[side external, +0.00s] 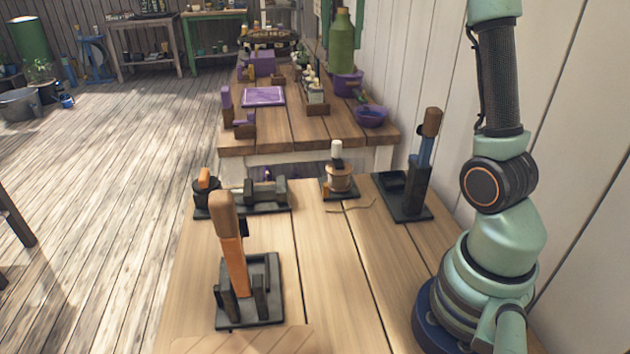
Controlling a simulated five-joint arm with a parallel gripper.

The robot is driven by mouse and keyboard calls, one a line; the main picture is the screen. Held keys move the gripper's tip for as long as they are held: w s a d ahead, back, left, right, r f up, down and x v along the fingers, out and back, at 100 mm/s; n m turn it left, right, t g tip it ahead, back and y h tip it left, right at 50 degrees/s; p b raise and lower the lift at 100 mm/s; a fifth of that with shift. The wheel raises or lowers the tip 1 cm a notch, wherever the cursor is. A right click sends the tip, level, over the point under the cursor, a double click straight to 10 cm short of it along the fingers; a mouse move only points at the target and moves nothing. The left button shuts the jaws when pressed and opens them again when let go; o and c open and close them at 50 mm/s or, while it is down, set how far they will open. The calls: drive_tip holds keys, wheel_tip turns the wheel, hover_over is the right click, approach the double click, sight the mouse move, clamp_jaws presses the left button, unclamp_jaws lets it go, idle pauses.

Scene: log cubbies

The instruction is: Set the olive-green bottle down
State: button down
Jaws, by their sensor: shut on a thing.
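The olive-green bottle (341,42) is upright at the top middle of the side external view, with its narrow neck up. Its lower end shows just above a purple pot (347,84) near the wall. I cannot tell whether the bottle rests on something there or hangs clear. My arm rises at the right and leaves the top edge of the picture. My gripper is outside the frame, so its hold on anything does not show.
The near wooden table has a holder with an orange-and-wood tool (232,248), a black clamp-like tool (250,193), a spool (338,178) and a blue-handled tool (427,145). The far table (290,128) carries a purple tray (263,96) and purple bowl (370,117). The near table's middle is clear.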

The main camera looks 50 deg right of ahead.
drive_tip(key=w+a+n, duration=0.3)
drive_tip(key=a+n, duration=0.4)
drive_tip(key=a, duration=1.8)
drive_tip(key=s+a+n, duration=0.3)
drive_tip(key=s+a, duration=0.3)
drive_tip(key=a, duration=0.5)
drive_tip(key=s+a+n, duration=0.4)
drive_tip(key=s+a, duration=0.3)
drive_tip(key=a, duration=0.3)
drive_tip(key=shift+m, duration=0.3)
drive_tip(key=f, duration=2.2)
drive_tip(key=w+f, duration=0.1)
drive_tip(key=f, duration=1)
drive_tip(key=shift+f, duration=0.2)
drive_tip(key=shift+c, duration=0.6)
unclamp_jaws()
